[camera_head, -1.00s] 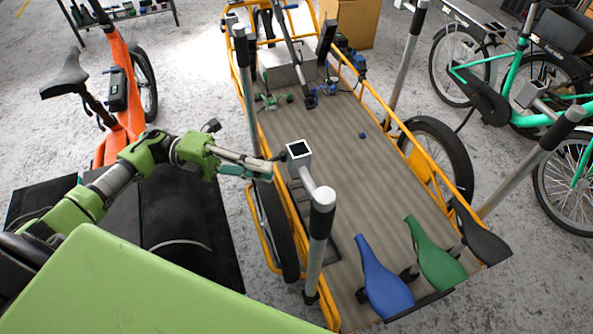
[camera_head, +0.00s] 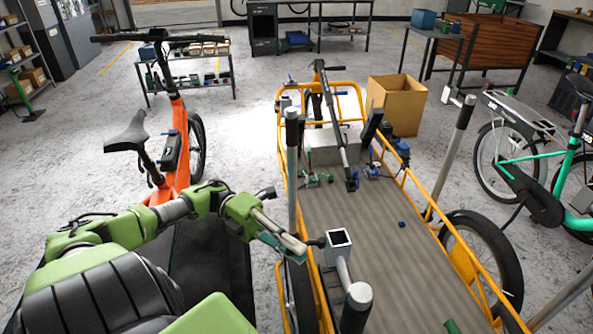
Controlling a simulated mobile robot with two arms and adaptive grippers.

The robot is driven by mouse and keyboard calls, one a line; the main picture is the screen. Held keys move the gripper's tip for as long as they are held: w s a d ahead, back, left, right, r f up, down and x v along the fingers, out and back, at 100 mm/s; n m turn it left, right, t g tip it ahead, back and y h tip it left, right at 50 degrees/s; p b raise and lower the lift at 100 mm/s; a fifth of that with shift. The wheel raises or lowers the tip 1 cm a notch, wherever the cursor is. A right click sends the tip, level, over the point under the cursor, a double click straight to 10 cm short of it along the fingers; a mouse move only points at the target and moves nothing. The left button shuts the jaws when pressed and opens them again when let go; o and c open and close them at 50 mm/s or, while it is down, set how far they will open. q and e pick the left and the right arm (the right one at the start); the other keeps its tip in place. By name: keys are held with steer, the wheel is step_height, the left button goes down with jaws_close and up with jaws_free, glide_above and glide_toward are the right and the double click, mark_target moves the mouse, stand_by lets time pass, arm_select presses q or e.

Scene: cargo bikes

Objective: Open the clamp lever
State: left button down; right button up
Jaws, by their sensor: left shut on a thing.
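A grey square clamp socket (camera_head: 338,240) sits on the left side of the yellow-framed cargo bike, beside a grey post with a rounded top (camera_head: 360,296). A small dark clamp lever (camera_head: 317,242) sticks out of the socket's left side. My left gripper (camera_head: 303,245), on the green arm from the left, is shut on the lever's outer end. The exact contact is small and partly hidden by the fingers. Whether the lever is open or closed cannot be told. My right gripper is not in view.
The cargo bed (camera_head: 375,225) lies right of the clamp, with small tools and a grey box (camera_head: 333,147) at its far end. An upright post (camera_head: 292,165) stands just beyond my gripper. An orange bike (camera_head: 182,130) stands to the left. A cardboard box (camera_head: 398,103) stands behind.

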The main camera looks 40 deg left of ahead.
arm_select(q)
steer(key=c, duration=2)
jaws_free()
steer(key=shift+c, duration=0.2)
steer(key=s+a, duration=0.1)
steer(key=a, duration=1.1)
steer(key=shift+s, duration=0.15)
